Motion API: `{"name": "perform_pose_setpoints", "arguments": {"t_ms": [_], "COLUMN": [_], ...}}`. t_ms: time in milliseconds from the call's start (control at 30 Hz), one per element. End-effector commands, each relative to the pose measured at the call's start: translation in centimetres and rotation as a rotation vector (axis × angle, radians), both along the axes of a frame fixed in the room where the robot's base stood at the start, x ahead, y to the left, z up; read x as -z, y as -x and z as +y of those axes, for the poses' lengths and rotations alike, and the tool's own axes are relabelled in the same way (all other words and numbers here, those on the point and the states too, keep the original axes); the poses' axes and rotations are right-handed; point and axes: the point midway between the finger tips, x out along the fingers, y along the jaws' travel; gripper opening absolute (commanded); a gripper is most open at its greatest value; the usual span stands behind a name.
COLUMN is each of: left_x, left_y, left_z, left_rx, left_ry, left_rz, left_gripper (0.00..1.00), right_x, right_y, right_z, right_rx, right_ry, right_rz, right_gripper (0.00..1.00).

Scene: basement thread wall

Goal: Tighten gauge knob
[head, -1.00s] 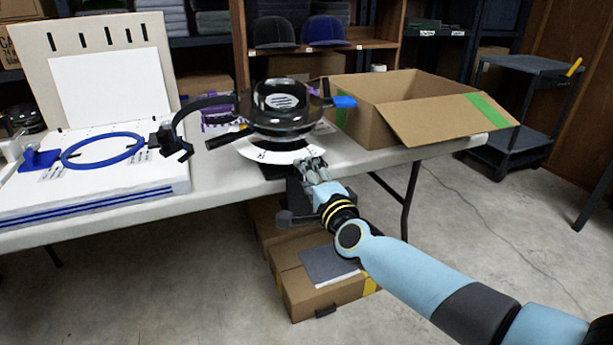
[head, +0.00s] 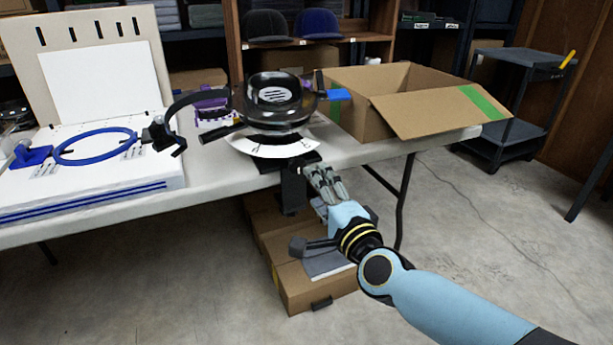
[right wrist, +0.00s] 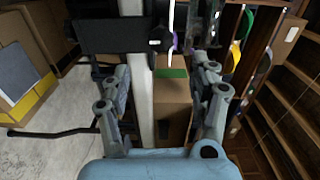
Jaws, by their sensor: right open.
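The gauge (head: 275,97) stands at the table's front edge in the head view, with a round black frame and a clear domed top. Its white curved scale (head: 272,146) lies below the frame, and a dark mount (head: 292,188) hangs down under the edge. A black cylindrical handle (head: 222,133) sticks out at its left; I cannot tell whether this is the knob. My right gripper (head: 322,174) is open and empty, just right of the mount and below the scale. In the right wrist view, its fingers (right wrist: 160,92) are spread below a black block (right wrist: 110,36) beside the white table edge.
A blue hoop (head: 95,147) lies on a white board at the left of the table (head: 205,165). An open carton (head: 345,108) stands right of the gauge. Cardboard boxes (head: 318,288) sit on the floor below. Open floor lies to the right, before a dark cart (head: 510,105).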

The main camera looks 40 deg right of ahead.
Motion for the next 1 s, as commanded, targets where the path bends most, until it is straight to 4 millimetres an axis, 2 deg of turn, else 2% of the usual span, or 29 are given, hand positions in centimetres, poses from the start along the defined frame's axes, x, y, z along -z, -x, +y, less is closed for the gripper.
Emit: {"name": "perform_pose_setpoints", "arguments": {"t_ms": [100, 267, 833, 933, 1000], "left_x": [0.0, 0.0, 0.0, -0.6, -1.1], "left_y": [-0.1, -0.1, -0.5, -0.7, -0.9], "left_z": [0.0, 0.0, 0.0, 0.0, 0.0], "left_rx": [0.000, 0.000, 0.001, 0.001, 0.000], "left_ry": [0.000, -0.001, 0.000, 0.000, 0.000], "left_rz": [-0.001, -0.001, 0.002, -0.002, -0.006], "left_gripper": [0.40, 0.40, 0.40, 0.40, 0.40], "right_x": [0.1, 0.0, 0.0, -0.7, 1.6], "right_y": [2.1, 3.5, 3.6, 3.6, 4.4], "right_z": [0.5, 0.8, 0.9, 0.9, 0.8], "right_rx": [0.000, -0.001, 0.000, 0.001, 0.004], "right_ry": [0.001, 0.001, 0.000, -0.002, 0.013], "right_rz": [0.002, 0.001, 0.000, -0.001, 0.057], "right_gripper": [0.62, 0.62, 0.62, 0.62, 0.62]}}
